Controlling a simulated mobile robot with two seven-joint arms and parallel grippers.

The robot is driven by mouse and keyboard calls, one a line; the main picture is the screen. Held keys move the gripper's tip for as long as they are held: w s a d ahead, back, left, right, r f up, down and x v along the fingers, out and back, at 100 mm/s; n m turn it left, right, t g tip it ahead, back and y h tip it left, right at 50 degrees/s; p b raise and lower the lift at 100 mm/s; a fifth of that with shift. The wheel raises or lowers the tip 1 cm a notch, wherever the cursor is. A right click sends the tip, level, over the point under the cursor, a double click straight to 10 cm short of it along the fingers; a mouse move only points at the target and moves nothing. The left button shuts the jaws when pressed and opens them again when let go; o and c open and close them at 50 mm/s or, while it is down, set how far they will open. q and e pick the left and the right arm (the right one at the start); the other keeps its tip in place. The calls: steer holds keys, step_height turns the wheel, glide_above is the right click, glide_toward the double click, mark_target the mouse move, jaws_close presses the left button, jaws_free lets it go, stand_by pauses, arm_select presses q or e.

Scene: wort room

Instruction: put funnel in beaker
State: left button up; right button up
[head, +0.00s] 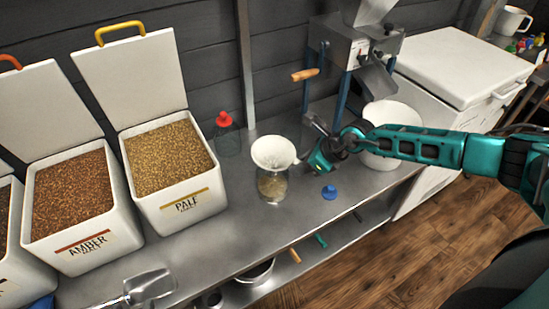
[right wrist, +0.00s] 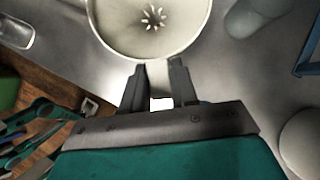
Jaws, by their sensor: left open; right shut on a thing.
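The white funnel (head: 273,151) is upright over the mouth of the clear glass beaker (head: 272,186), which stands on the metal bench. I cannot tell whether the funnel rests on the beaker's rim. In the right wrist view the funnel (right wrist: 150,28) shows its pale bowl and slotted centre, and it hides the beaker. My right gripper (head: 303,157) is at the right side of the funnel. Its fingers (right wrist: 159,68) are shut on the funnel's edge, with a small white part between them. My left gripper is not in view.
Grain bins marked amber (head: 85,249) and pale (head: 182,205) stand left. A red-capped bottle (head: 226,138) is behind the beaker. A mill (head: 350,45) stands over a white bucket (head: 393,113). A blue stopper (head: 329,192) lies right of the beaker; a metal scoop (head: 150,285) is front left.

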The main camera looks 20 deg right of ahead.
jaws_close()
step_height(320, 180, up, 6)
steer(key=p, duration=0.6)
steer(key=shift+c, duration=0.2)
jaws_free()
jaws_close()
steer(key=shift+w, duration=0.15)
